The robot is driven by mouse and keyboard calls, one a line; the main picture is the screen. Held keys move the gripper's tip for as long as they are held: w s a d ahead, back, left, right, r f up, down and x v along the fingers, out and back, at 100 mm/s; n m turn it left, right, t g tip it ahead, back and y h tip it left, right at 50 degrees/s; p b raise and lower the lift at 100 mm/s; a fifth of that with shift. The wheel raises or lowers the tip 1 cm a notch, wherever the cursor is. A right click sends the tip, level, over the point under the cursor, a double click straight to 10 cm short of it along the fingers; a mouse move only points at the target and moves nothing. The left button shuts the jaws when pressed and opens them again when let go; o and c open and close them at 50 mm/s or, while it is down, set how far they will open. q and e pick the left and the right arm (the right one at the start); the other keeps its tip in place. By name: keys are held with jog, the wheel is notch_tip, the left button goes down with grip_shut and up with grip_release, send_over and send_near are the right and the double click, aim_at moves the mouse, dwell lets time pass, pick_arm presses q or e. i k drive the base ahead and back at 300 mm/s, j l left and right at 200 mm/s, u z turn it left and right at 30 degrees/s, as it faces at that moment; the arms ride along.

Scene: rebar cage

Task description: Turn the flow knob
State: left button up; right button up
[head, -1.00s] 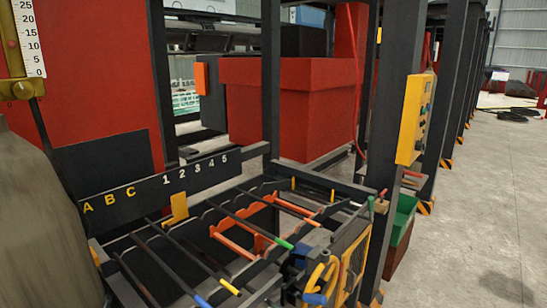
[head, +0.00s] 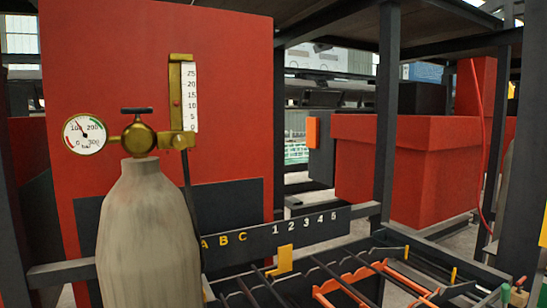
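A grey gas cylinder (head: 148,235) stands upright at the left in the head view. Brass fittings (head: 138,138) sit on its top, with a black bar handle (head: 137,110) above them. A round pressure gauge (head: 84,134) is on the left side. On the right stands a brass flow meter (head: 181,72) with a white scale (head: 190,97) marked 0 to 25. A small brass knob (head: 179,141) is at the foot of the flow meter; it looks like the flow knob. Neither of my grippers is in view.
A red panel (head: 230,85) stands behind the cylinder. To its right is a dark rack (head: 330,227) lettered A B C and numbered 1 to 5, with rods and orange parts (head: 325,290). Dark posts (head: 387,120) and a red bin (head: 425,160) are farther right.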

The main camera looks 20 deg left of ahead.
aim_at(179, 141)
jog(key=i+j+u, duration=0.15)
jog(key=u, duration=0.2)
jog(key=i+j+u, duration=0.15)
jog(key=u, duration=0.25)
jog(key=i+u, duration=0.15)
jog(key=u, duration=0.2)
